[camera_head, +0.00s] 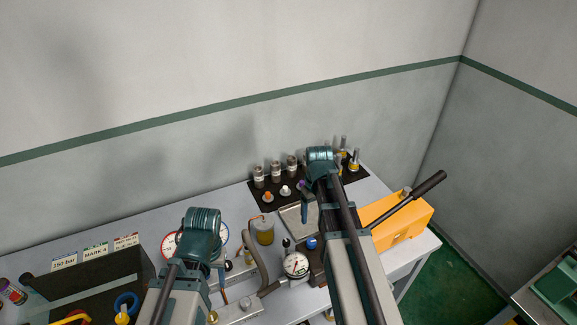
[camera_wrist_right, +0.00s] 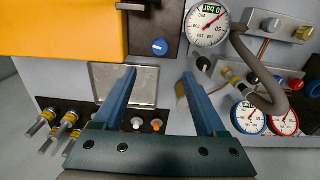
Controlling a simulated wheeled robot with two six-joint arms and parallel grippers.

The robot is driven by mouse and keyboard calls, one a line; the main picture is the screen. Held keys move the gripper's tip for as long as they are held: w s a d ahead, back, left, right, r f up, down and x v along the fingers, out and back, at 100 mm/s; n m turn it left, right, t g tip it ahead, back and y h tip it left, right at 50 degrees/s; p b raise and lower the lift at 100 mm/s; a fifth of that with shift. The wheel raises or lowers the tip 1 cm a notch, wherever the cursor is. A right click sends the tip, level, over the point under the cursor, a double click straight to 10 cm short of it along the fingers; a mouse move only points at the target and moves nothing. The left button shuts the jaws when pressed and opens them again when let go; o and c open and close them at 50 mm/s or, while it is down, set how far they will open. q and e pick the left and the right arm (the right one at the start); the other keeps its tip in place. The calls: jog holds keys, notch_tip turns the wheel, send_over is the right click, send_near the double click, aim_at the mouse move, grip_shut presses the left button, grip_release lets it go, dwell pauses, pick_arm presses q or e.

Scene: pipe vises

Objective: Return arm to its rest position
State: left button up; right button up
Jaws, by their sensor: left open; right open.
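My right gripper (camera_head: 308,190) hangs over the back of the workbench, near a grey square tray (camera_head: 300,222). In the right wrist view its two blue fingers (camera_wrist_right: 158,73) are spread apart with nothing between them, and the tray (camera_wrist_right: 140,84) shows behind them. My left gripper (camera_head: 207,255) is above the bench at the left, fingers down and mostly hidden behind its own wrist; nothing is seen held in it.
A pressure gauge (camera_head: 296,265) stands between my arms. A yellow box (camera_head: 405,222) with a black lever (camera_head: 415,199) is at right. Several metal fittings stand on a black mat (camera_head: 263,201) near the wall. A dark bin (camera_head: 95,275) is at left. Above the bench is open.

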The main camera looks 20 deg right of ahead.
jog(key=n+b, duration=0.1)
jog(key=b, duration=0.7)
send_over(285, 261)
jog(key=shift+h, duration=0.3)
notch_tip(285, 261, down, 8)
jog(key=shift+r, duration=0.25)
jog(key=s+a+f+n+b, duration=0.1)
jog(key=s+a+f+b, duration=0.4)
jog(key=s+a, duration=0.3)
jog(key=shift+a+f+h+b, duration=0.35)
jog(key=shift+a+f, duration=0.2)
jog(key=shift+a, duration=0.45)
dwell(3.9)
